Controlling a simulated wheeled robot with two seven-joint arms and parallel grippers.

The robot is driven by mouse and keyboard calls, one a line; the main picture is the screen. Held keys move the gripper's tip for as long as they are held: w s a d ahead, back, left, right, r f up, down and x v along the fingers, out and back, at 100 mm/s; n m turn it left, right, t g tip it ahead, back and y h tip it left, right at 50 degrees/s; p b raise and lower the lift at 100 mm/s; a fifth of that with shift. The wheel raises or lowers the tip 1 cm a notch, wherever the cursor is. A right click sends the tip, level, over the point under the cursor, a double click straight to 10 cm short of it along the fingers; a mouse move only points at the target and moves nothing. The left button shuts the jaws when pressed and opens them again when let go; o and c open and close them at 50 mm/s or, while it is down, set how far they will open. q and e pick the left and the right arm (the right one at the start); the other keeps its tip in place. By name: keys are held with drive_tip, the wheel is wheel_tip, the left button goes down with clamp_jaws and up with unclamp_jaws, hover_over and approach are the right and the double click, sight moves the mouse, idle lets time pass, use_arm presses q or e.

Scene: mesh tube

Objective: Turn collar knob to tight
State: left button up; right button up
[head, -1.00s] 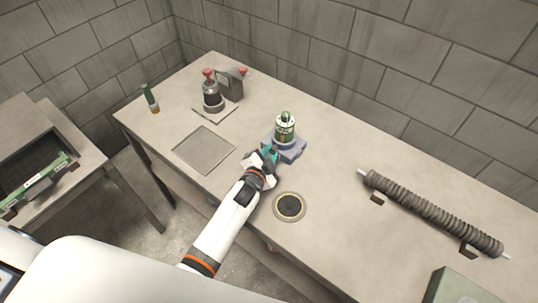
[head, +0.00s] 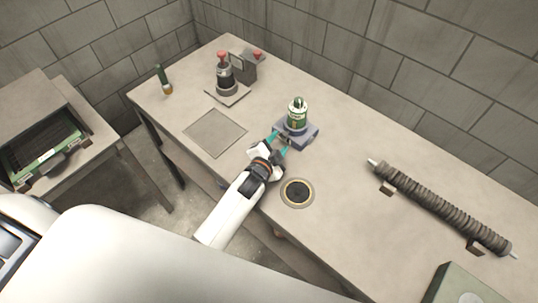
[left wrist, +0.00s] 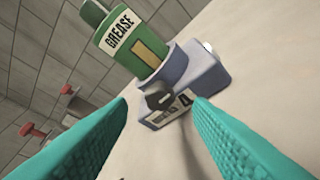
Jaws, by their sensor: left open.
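The dark collar knob (left wrist: 158,99) sticks out of the front of the blue-grey collar block, above a white label with a small dark mark. The collar block (head: 309,134) stands on the bench and also shows in the left wrist view (left wrist: 203,77). A green canister (head: 297,115) stands in it, labelled GREASE in the left wrist view (left wrist: 128,42). My left gripper (head: 278,144) is open in front of the block. In the left wrist view its teal fingers (left wrist: 161,103) lie either side of the knob, apart from it. My right gripper is not in view.
A round bench hole (head: 297,193) lies just right of my left wrist. A square plate (head: 216,132) and a dark bottle-like device with a red top (head: 225,77) are to the left. A ribbed mesh tube (head: 436,204) lies on brackets at the right.

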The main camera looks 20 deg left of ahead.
use_arm(q)
drive_tip(key=v, duration=0.9)
drive_tip(key=shift+s+r+b, duration=0.1)
drive_tip(key=shift+s+b, duration=0.05)
drive_tip(key=shift+b, duration=0.15)
drive_tip(key=s+a+n+g, duration=0.1)
drive_tip(key=s, duration=0.1)
drive_tip(key=s+a+n+g+y, duration=0.1)
drive_tip(key=s+n+g, duration=0.1)
drive_tip(key=s+a+n+g, duration=0.1)
drive_tip(key=s+n+g, duration=0.1)
drive_tip(key=s, duration=0.1)
drive_tip(key=shift+a+y, duration=0.3)
drive_tip(key=s+r+n+g+h, duration=0.1)
drive_tip(key=s+r+n+g, duration=0.15)
drive_tip(key=s+g, duration=0.8)
drive_tip(key=s+f+t, duration=0.1)
drive_tip(key=s+f, duration=0.1)
drive_tip(key=f, duration=1.2)
drive_tip(key=s+f+t, duration=0.2)
drive_tip(key=s+f, duration=0.1)
drive_tip(key=f, duration=1)
drive_tip(key=s+a+f+g, duration=0.1)
drive_tip(key=s+a+f, duration=0.1)
drive_tip(key=s+f, duration=1.3)
drive_tip(key=shift+s+a+f, duration=0.2)
drive_tip(key=shift+s+f, duration=0.1)
drive_tip(key=shift+s, duration=0.2)
drive_tip(key=shift+n+g, duration=0.25)
